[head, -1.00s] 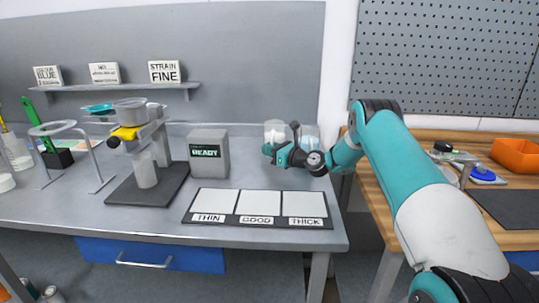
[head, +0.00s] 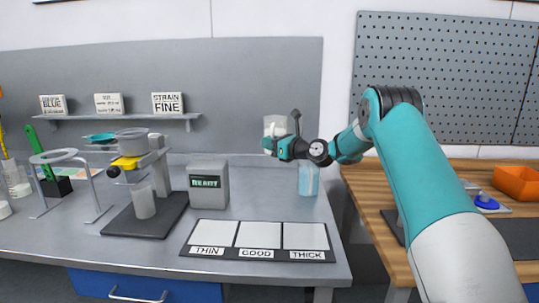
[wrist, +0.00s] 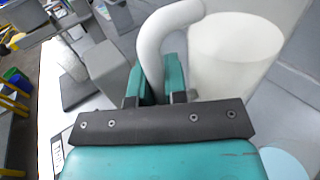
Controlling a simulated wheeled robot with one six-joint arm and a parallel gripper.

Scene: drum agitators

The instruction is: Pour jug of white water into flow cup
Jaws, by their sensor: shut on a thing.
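My gripper (head: 276,147) is shut on the handle of a whitish translucent jug (head: 276,125) and holds it in the air above the back right of the grey bench. In the wrist view the fingers (wrist: 160,85) close around the curved white handle, and the jug body (wrist: 235,55) is right beside them. The jug looks about upright; its contents cannot be made out. The grey flow cup (head: 131,134) sits on a stand well to the left, with a yellow part (head: 125,162) under it. A clear beaker (head: 144,203) stands below on the dark base.
A light blue container (head: 308,179) stands on the bench below and right of the jug. A grey box marked READY (head: 208,185) stands between jug and stand. A THIN/GOOD/THICK board (head: 260,238) lies in front. A ring stand (head: 60,157) is left, a shelf (head: 120,117) behind.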

